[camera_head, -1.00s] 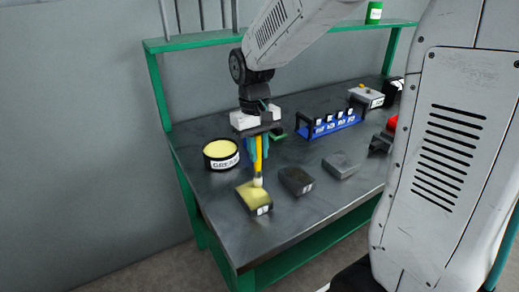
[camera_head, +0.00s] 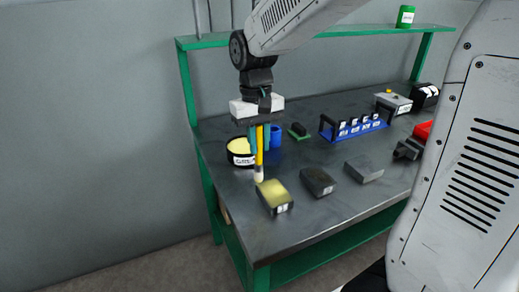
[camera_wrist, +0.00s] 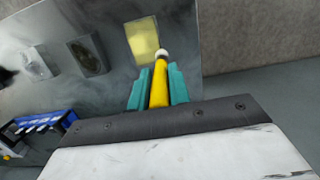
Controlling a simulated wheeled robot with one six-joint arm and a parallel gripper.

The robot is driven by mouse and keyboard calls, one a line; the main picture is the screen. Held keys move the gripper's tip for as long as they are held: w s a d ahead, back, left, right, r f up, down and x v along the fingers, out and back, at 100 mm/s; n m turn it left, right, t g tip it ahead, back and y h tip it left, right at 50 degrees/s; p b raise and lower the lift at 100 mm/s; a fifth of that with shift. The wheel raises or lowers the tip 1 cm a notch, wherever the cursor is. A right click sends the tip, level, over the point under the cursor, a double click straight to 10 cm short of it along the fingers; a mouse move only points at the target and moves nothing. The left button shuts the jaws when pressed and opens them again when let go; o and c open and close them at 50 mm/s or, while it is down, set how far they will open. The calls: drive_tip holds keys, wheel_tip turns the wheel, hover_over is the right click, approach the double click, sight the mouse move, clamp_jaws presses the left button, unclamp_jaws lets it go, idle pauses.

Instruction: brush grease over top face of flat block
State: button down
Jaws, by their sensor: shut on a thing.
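My gripper (camera_head: 259,148) has teal fingers shut on the yellow handle of a brush (camera_head: 259,160). The brush hangs upright with its pale bristles down. Its tip shows at the far left corner of a block with a yellow top face (camera_head: 272,190); I cannot tell whether they touch. In the wrist view the brush (camera_wrist: 159,88) points at one corner of the yellow-topped block (camera_wrist: 143,36). A dark block (camera_head: 318,181) and a grey block (camera_head: 364,171) stand in a row to its right. The round black grease tub (camera_head: 240,160), yellow inside, stands behind the brush.
A blue cup (camera_head: 275,136) and a green-and-black object (camera_head: 298,131) stand behind the blocks. A blue rack (camera_head: 355,128) and a grey box with a yellow button (camera_head: 394,102) stand farther right. The bench top (camera_head: 310,220) is bare in front of the blocks.

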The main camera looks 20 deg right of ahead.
sight(260, 125)
drive_tip(key=shift+r, duration=2.05)
drive_tip(key=shift+d, duration=0.1)
